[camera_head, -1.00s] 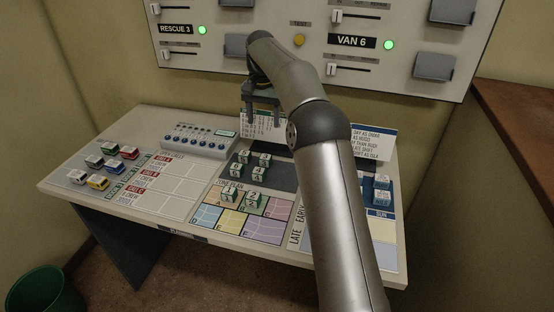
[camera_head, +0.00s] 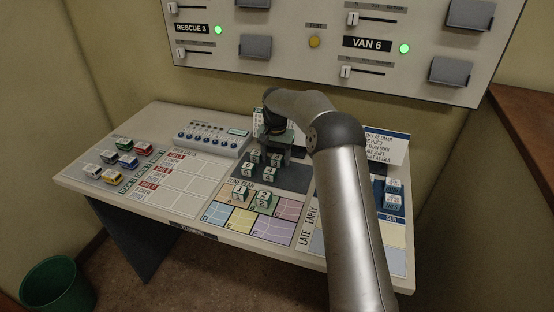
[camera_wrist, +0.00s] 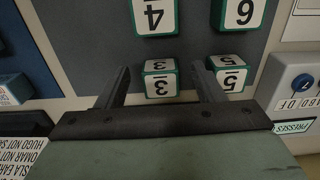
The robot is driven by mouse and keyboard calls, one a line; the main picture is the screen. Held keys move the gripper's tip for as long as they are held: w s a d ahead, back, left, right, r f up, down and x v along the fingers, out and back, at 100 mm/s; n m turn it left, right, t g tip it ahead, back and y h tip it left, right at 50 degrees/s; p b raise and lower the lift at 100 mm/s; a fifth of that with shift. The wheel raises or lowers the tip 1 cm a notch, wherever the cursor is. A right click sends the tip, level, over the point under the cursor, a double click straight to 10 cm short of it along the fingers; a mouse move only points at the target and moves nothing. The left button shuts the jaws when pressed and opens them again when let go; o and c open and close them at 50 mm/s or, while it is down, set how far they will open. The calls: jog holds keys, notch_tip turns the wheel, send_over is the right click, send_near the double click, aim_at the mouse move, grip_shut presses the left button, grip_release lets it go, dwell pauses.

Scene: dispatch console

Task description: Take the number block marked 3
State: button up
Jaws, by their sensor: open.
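The number block marked 3 (camera_wrist: 160,78) is a white cube with green edges, upside down in the wrist view. It stands on a dark grey pad (camera_wrist: 85,30) between my two fingers as seen from the wrist, with gaps on both sides. My gripper (camera_wrist: 161,66) is open and empty. In the head view my gripper (camera_head: 276,151) is low over the back of the pad and partly hides the back right block, which fits the 3 (camera_head: 275,159). Whether the fingertips are level with the block, I cannot tell.
Block 5 (camera_wrist: 228,74) stands close beside the 3, near one finger. Blocks 4 (camera_wrist: 154,15) and 6 (camera_wrist: 240,12) stand in the other row. Two more blocks (camera_head: 240,196) are on the zone plan. A knob panel (camera_head: 212,138) and a white card (camera_head: 385,147) flank the pad.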

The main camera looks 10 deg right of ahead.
jog(key=shift+f, duration=0.8)
jog(key=c, duration=1.1)
jog(key=shift+o, duration=0.2)
jog(key=shift+r, duration=0.15)
